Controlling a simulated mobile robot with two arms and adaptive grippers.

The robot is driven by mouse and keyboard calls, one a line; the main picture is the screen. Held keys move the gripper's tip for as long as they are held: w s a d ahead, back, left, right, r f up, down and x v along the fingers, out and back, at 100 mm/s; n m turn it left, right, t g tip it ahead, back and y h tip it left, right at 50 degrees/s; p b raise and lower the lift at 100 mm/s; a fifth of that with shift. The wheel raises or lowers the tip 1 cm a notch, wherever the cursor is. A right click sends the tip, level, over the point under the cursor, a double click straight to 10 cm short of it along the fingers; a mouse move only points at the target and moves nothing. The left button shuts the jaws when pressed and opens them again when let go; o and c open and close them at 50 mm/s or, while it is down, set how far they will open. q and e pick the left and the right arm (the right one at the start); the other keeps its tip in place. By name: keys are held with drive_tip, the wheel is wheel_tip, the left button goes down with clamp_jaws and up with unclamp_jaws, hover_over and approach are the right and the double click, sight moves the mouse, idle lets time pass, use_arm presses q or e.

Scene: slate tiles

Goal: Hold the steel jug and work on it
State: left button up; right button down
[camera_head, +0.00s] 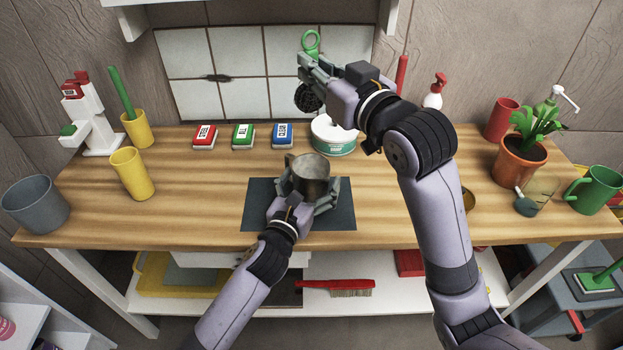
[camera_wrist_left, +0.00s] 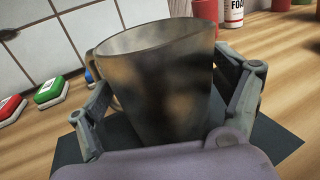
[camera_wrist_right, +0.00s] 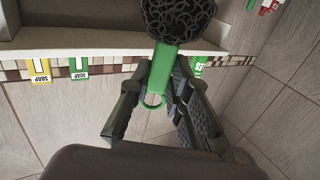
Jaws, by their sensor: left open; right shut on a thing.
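The steel jug (camera_head: 312,168) stands upright on a dark mat (camera_head: 258,192) near the middle of the bench. In the left wrist view the jug (camera_wrist_left: 165,85) shows brown, dull patches on its wall. My left gripper (camera_head: 307,192) is open, with one finger on each side of the jug; I cannot tell whether they touch it. My right gripper (camera_head: 316,68) is raised above the back of the bench, shut on the green handle (camera_wrist_right: 162,72) of a scrubber. The scrubber's dark wire head (camera_head: 308,98) hangs below the fingers, clear of the jug.
A white tub (camera_head: 333,135) stands behind the jug. Red (camera_head: 205,137), green (camera_head: 243,136) and blue (camera_head: 283,136) blocks line the back. Yellow cups (camera_head: 132,173) stand left; a potted plant (camera_head: 520,160) and green mug (camera_head: 594,189) stand right.

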use_arm(q)
drive_tip(key=shift+w+d, duration=0.1)
drive_tip(key=shift+w, duration=0.15)
drive_tip(key=shift+c, duration=0.4)
drive_tip(key=c, duration=1.4)
use_arm(e)
wheel_tip(320, 180, down, 15)
drive_tip(key=shift+f, duration=0.15)
